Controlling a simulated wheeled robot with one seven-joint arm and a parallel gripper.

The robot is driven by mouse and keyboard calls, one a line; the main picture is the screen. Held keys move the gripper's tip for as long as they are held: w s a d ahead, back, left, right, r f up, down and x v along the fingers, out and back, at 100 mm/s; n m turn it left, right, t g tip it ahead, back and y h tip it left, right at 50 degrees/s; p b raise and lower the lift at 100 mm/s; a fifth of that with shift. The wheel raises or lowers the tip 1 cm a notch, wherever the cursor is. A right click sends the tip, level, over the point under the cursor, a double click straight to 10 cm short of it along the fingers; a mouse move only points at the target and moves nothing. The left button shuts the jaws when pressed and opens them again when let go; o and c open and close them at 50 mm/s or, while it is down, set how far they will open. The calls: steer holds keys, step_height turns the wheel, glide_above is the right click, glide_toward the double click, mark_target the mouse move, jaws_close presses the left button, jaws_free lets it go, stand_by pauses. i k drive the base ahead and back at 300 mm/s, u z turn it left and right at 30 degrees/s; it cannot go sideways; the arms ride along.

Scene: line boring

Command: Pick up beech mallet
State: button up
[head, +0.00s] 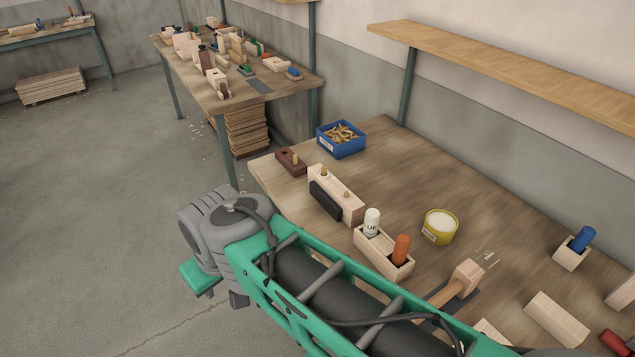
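The beech mallet (467,278) lies on the near workbench (395,160), right of centre in the head view. Its blocky pale head points up and right, and its handle runs down and left toward my green arm. A dark flat mat or plate shows beneath it. The lower end of the handle is close to my arm's outline in the picture, and part of it may be hidden. My arm crosses the lower middle of the view, ending in a grey joint at the left. I cannot make out my gripper's fingers, and nothing held is visible.
Near the mallet are a yellow tin (440,226), a wooden box (384,252) with a white bottle and orange handle, and a pale block (557,319). A blue bin (341,139) stands farther back. A shelf (520,65) overhangs the bench. Open floor lies left.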

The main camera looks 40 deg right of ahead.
mark_target(466, 276)
steer(key=u, duration=0.4)
steer(key=i, duration=1.6)
steer(key=z, duration=3.15)
steer(key=i, duration=0.5)
steer(key=z, duration=0.7)
steer(key=k, duration=0.3)
steer(key=u, duration=0.55)
steer(key=i, duration=0.4)
